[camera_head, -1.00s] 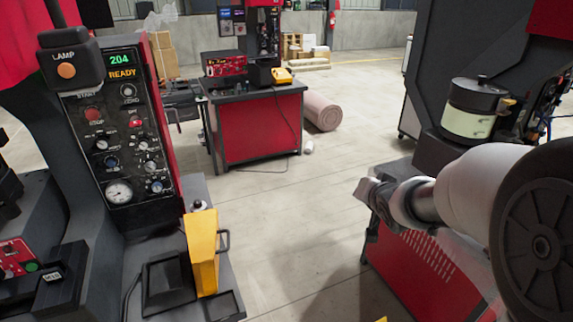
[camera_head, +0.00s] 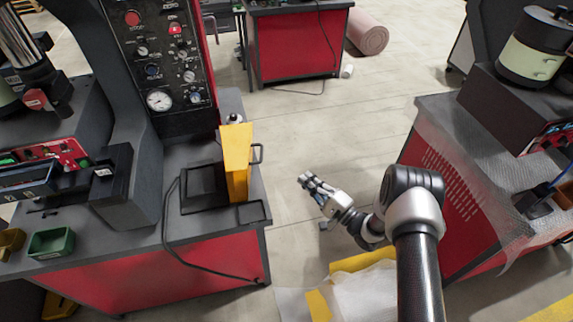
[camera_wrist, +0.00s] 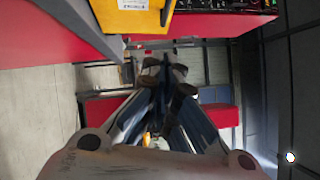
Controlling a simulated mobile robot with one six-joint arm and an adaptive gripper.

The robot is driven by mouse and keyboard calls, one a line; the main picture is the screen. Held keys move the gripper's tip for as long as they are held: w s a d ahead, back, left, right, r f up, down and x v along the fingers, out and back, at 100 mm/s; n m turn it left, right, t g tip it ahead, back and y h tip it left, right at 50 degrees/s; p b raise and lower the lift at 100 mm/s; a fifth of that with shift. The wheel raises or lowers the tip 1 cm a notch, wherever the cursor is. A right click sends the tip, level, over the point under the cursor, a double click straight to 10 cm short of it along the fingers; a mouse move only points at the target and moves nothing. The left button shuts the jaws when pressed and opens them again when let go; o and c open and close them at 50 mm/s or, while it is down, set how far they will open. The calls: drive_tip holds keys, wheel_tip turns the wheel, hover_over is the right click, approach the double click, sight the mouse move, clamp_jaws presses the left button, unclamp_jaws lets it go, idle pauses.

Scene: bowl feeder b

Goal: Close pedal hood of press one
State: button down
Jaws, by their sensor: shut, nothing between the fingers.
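The yellow pedal hood (camera_head: 237,160) stands upright, swung open, at the right end of the left press's bench, with a dark handle (camera_head: 258,153) on its right side. The dark pedal base (camera_head: 203,186) lies uncovered to its left. My gripper (camera_head: 303,180) is shut and empty over the floor, right of the hood and apart from it. In the wrist view the hood (camera_wrist: 147,22) shows at the top edge with a white label, beyond the shut fingers (camera_wrist: 165,68).
The press's control panel (camera_head: 160,50) rises behind the pedal. A black cable (camera_head: 172,235) runs over the bench front. A red cabinet (camera_head: 455,190) stands right of my arm. Open floor (camera_head: 310,135) lies between the benches.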

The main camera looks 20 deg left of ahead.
drive_tip(key=s+a+b+x, duration=0.1)
drive_tip(key=s+x, duration=0.1)
drive_tip(key=x, duration=1)
drive_tip(key=shift+a+r+b, duration=0.25)
drive_tip(key=shift+r+b, duration=0.1)
drive_tip(key=shift+r, duration=0.05)
drive_tip(key=shift+s+r, duration=0.1)
drive_tip(key=shift+s, duration=0.05)
